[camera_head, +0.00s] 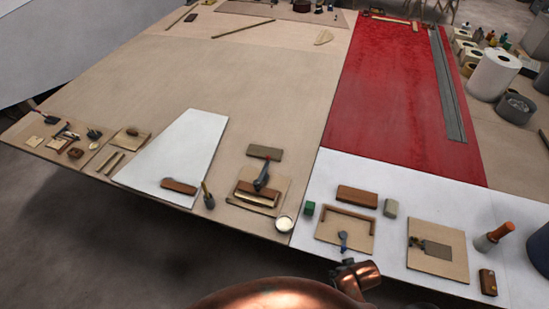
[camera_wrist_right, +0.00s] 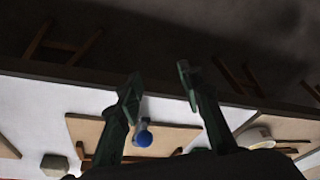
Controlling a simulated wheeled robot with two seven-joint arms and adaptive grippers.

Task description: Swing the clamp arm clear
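A clamp arm with a blue ball knob (camera_head: 343,237) sits at the front edge of a tan board (camera_head: 330,243) with a brown wooden frame, on the white panel. In the right wrist view the blue knob (camera_wrist_right: 144,138) and its grey shaft show between my fingers, nearer the left finger. My right gripper (camera_wrist_right: 160,72) is open and empty; whether it touches the knob I cannot tell. The clamp's pivot is too small to make out. My left gripper is not in view.
A green block (camera_head: 309,208), a brown block (camera_head: 357,196) and a grey block (camera_head: 390,207) stand around the board. Another tan board (camera_head: 450,262) with a dark fitting lies to the right.

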